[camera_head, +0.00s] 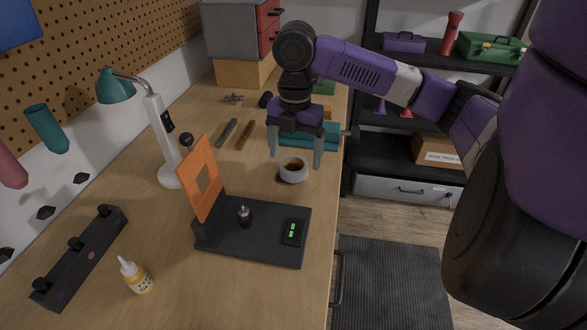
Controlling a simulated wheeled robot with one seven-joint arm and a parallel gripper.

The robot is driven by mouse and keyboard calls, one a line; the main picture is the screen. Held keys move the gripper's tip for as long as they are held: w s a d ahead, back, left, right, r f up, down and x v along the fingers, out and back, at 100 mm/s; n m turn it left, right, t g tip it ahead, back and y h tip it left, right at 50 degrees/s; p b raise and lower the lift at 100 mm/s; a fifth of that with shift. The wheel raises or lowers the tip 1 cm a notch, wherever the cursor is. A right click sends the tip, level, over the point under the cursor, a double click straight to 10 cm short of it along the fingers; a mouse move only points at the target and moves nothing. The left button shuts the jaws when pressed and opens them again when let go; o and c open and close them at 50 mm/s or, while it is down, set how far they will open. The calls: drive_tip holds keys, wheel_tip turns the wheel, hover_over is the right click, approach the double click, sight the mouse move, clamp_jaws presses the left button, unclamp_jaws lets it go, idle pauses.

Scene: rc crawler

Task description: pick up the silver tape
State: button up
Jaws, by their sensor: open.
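The silver tape (295,176) is a short pale grey roll with a brown inside. It lies flat on the wooden workbench (170,265), near its right edge. My gripper (296,160) is open and points down over the tape. Its two grey fingers are apart, one toward each side of the roll in the picture. Nothing is between them that I can see as held. I cannot tell the exact height of the fingertips above the bench.
A black base (260,250) with an upright orange frame (202,180) stands in front of the tape. A lamp (160,135) is to the left, a glue bottle (137,277) at front left. A teal case (328,138) lies behind the gripper. Bare bench surrounds the roll.

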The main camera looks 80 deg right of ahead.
sight(294, 163)
drive_tip(key=shift+w+d+f, duration=0.1)
drive_tip(key=shift+w+f, duration=0.05)
drive_tip(key=shift+f, duration=1.6)
drive_tip(key=c, duration=1.5)
